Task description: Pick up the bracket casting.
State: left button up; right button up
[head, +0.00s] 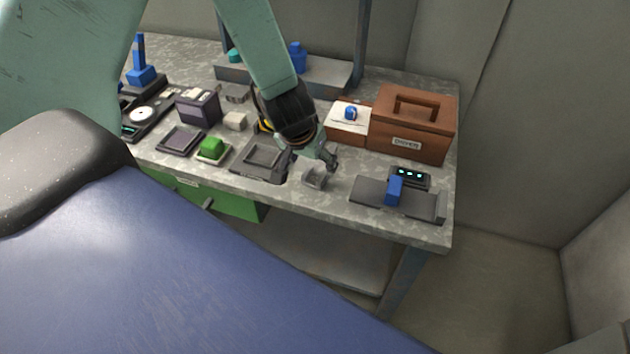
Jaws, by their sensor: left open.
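A small light-grey angled piece that looks like the bracket casting (315,179) sits on the workbench (350,208) near its front edge, right of a grey square tray. My left gripper (309,166) reaches down from above, open, with its fingers spread just behind and above the casting. I cannot tell whether a finger touches it. The wrist and fingers hide a bit of the bench behind the casting. My right gripper is not in view.
The grey tray (262,158) lies close left of the gripper. A grey fixture with a blue block (394,190) stands to the right, before a small lit display (411,176). A brown case (411,125) stands behind. A green block (212,147) sits further left.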

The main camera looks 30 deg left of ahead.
aim_at(314, 177)
pick_arm(q)
jog(key=b+x, duration=0.2)
jog(key=x, duration=0.1)
jog(key=b+x, duration=0.1)
jog(key=shift+s+d+f, duration=0.2)
jog(key=shift+s+f, duration=0.1)
jog(key=shift+w+a+f, duration=0.15)
jog(key=shift+f, duration=0.05)
jog(key=shift+w+a+f, duration=0.1)
jog(key=shift+a, duration=0.15)
jog(key=shift+d+r, duration=0.25)
jog(key=shift+d, duration=0.05)
jog(key=c, duration=0.4)
jog(key=shift+a+f, duration=0.15)
jog(key=c, duration=0.9)
